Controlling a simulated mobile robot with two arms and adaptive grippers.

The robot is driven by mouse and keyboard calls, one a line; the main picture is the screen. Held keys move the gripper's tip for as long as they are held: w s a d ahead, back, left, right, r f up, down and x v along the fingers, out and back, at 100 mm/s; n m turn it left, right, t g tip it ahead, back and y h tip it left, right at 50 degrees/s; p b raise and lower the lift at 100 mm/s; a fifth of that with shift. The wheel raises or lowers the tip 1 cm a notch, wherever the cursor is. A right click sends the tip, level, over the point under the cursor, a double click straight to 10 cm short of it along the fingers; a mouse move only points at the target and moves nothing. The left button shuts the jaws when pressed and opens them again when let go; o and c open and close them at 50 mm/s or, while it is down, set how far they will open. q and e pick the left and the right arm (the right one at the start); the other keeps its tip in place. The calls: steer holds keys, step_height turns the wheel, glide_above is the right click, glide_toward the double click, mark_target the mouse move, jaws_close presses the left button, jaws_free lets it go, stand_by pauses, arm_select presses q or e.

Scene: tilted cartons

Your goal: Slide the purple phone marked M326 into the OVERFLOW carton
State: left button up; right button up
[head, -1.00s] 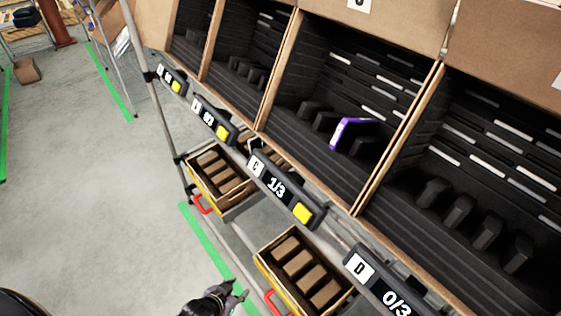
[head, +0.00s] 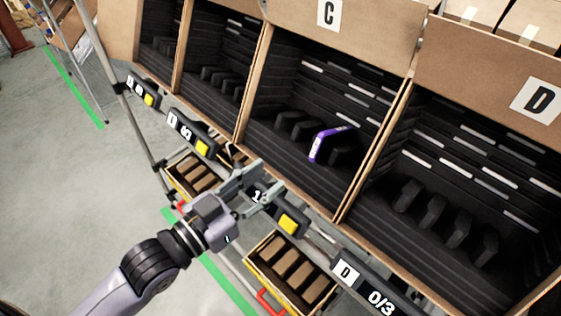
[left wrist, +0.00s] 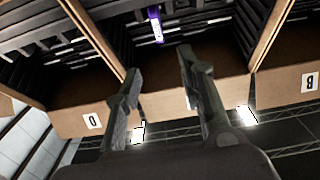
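A purple phone (head: 318,145) stands tilted in a slot between black dividers inside carton C (head: 280,165); its marking is too small to read. It also shows in the left wrist view (left wrist: 155,24), beyond my fingertips. My left gripper (head: 268,180) is open and empty in front of the carton's lower front edge, partly covering its display. In the left wrist view its two fingers (left wrist: 160,65) stand apart with a gap below the phone. I see no carton labelled OVERFLOW. My right gripper is not in view.
Carton D (head: 440,235) is right of carton C, with empty slots and a display (head: 365,285) reading 0/3. More cartons stand to the left. Lower bins (head: 290,275) hold brown boxes. A rack post (head: 125,95) is at left, with clear floor (head: 60,190) beyond.

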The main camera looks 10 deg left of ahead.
mark_target(318, 140)
arm_select(q)
steer(key=p+x, duration=0.4)
steer(key=x, duration=1.2)
steer(key=shift+r, duration=0.1)
steer(key=shift+w+d+p, duration=0.3)
steer(key=shift+w+d, duration=0.05)
steer(key=shift+w, duration=0.05)
steer(key=shift+c, duration=0.3)
jaws_close()
steer(key=c, duration=0.5)
jaws_free()
steer(key=shift+c, duration=0.2)
jaws_close()
